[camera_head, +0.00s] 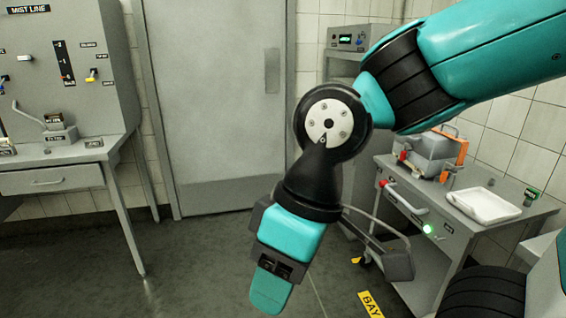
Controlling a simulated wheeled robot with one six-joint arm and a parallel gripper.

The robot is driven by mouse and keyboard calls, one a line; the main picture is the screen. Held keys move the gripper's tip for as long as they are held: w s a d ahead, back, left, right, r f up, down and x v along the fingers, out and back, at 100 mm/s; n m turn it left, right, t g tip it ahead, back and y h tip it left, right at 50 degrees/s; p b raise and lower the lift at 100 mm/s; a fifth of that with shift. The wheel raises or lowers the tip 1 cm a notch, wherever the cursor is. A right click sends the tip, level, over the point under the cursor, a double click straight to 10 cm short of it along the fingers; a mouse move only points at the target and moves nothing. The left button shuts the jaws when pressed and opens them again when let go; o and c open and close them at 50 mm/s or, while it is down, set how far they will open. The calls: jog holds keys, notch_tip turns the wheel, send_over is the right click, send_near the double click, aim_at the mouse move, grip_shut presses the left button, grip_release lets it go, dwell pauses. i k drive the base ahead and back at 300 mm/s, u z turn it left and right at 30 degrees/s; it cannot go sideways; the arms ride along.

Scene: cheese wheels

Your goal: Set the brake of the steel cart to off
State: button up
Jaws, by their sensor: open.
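My gripper (270,285) hangs in the middle foreground, pointing down, with a teal end; it is open and I see nothing held in it.
A grey bench (465,235) at right has a red-ended handle, a green light, a white tray (484,205) and a metal box (432,153). A yellow BAY label (371,304) lies on the floor. A panel desk (55,180) stands left. Floor before the door (215,110) is clear.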

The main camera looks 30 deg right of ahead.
aim_at(381, 183)
jog(key=i, duration=3.85)
jog(key=z, duration=3.1)
